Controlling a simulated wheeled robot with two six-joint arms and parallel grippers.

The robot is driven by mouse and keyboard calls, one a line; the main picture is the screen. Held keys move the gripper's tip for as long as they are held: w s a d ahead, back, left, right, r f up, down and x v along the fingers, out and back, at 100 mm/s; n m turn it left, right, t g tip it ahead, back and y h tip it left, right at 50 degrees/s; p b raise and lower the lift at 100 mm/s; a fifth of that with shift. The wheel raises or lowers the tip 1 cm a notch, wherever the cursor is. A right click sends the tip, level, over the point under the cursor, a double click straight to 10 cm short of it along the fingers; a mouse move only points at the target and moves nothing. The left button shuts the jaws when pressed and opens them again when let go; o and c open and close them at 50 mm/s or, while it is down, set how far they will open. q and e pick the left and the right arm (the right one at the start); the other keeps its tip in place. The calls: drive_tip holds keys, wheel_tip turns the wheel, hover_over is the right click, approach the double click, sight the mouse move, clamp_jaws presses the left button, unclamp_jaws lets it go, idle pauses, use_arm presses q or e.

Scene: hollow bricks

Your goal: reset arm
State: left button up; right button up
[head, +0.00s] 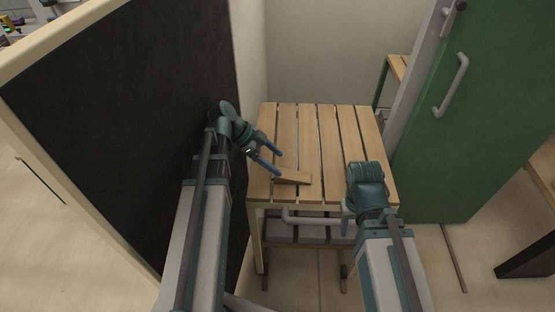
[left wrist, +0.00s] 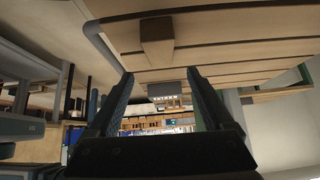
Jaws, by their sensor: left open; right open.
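A small wooden block (head: 293,177) lies on the slatted wooden table (head: 317,130), near its front left part. My left gripper (head: 280,164) is open, with its two blue fingers apart beside the block on its upper left. Nothing is between the fingers. In the left wrist view the open fingers (left wrist: 160,80) frame empty space, and the block (left wrist: 157,40) shows beyond them against the slats. My right gripper (head: 345,222) is over the table's front right edge, mostly hidden by its own wrist.
A large black panel (head: 130,110) with a pale frame stands close to my left arm. A green door (head: 485,110) with a grey handle (head: 451,86) is on the right. The back of the table is clear. A grey lower shelf (head: 300,232) sits under the table.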

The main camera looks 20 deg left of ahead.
use_arm(q)
drive_tip(key=s+d+n+y, duration=0.1)
drive_tip(key=d, duration=0.2)
drive_tip(key=s+d+f+n+g+y+p, duration=0.1)
drive_tip(key=s+d, duration=0.1)
drive_tip(key=s+d+n+g+y, duration=0.1)
drive_tip(key=s+d+n, duration=0.1)
drive_tip(key=d, duration=0.1)
drive_tip(key=shift+s+d+f+p, duration=0.15)
drive_tip(key=shift+d+f+p, duration=0.15)
drive_tip(key=shift+d+f, duration=0.1)
drive_tip(key=s+d+n+y+p, duration=0.1)
drive_tip(key=s+d+n+y, duration=0.5)
drive_tip(key=s+n, duration=0.1)
drive_tip(key=shift+s+d+g+p, duration=0.15)
drive_tip(key=shift+s+g+p, duration=0.15)
drive_tip(key=shift+p, duration=0.1)
